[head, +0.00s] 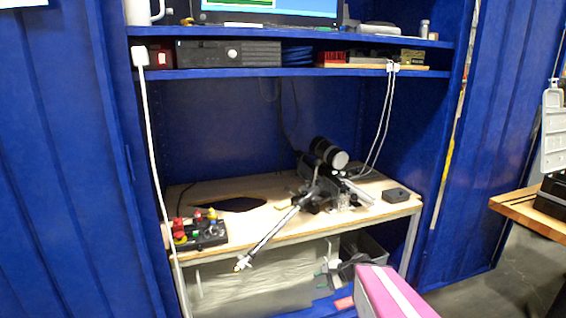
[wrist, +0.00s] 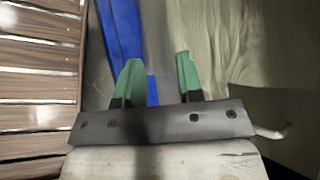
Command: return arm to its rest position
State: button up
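My gripper (wrist: 158,72) shows in the wrist view with its two green fingertips apart and nothing between them. Behind the fingers are a blue strip (wrist: 121,30) and a pale, draped-looking surface (wrist: 225,55). I cannot make out my gripper clearly in the head view, so its place relative to the bench there cannot be told.
In the head view a light wooden bench (head: 235,187) stands inside a blue cabinet (head: 50,150). It bears a black-and-silver instrument (head: 325,160) and a control box with coloured knobs (head: 200,235). Grey bins (head: 250,285) sit below. Brown slats (wrist: 38,75) fill the wrist view's left.

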jog(key=d+n+g+h, duration=0.1)
jog(key=n+h, duration=0.2)
jog(key=n, duration=0.1)
jog(key=s+d+r+n+g+h, duration=0.1)
jog(key=d+n+h, duration=0.1)
jog(key=n+h, duration=0.1)
jog(key=d+r+n+g+h, duration=0.1)
jog(key=n+h, duration=0.2)
jog(key=n, duration=0.1)
jog(key=shift+s+d+r+n+g+h, duration=0.15)
jog(key=shift+d+r+n+g+h, duration=0.1)
jog(key=shift+d+n+g+h, duration=0.15)
